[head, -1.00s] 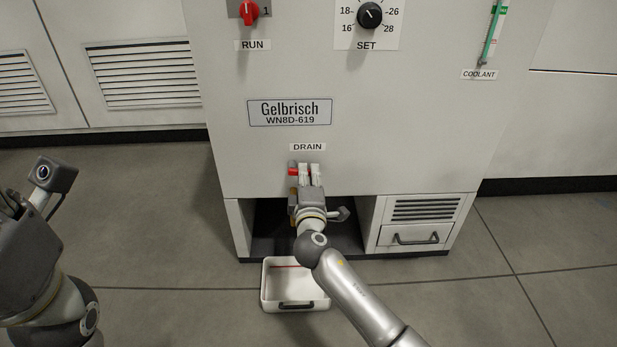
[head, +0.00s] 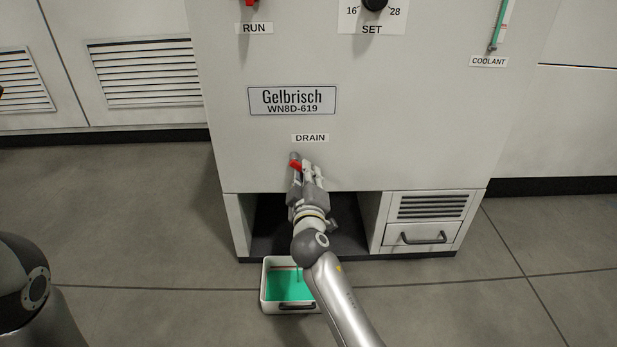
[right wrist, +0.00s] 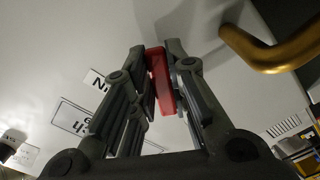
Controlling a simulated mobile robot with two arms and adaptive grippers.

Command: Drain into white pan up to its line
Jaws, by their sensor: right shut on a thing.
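The white pan (head: 264,299) sits on the floor in front of the cabinet's lower opening. Green coolant (head: 285,287) covers its bottom, and a thin green stream falls into it near its right side. A reddish line (head: 284,268) shows on the pan's inner back wall, just above the coolant surface. My right gripper (head: 309,167) is shut on the red drain lever (head: 295,163) below the DRAIN label; the lever is tilted. The right wrist view shows the red lever (right wrist: 160,82) between the fingers. My left gripper is out of view; only part of that arm shows.
A brass pipe (right wrist: 275,50) is close to the right fingers in the wrist view. The coolant gauge (head: 497,28) is at the cabinet's upper right. A drawer (head: 422,235) with a handle is right of the opening. Floor around the pan is clear.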

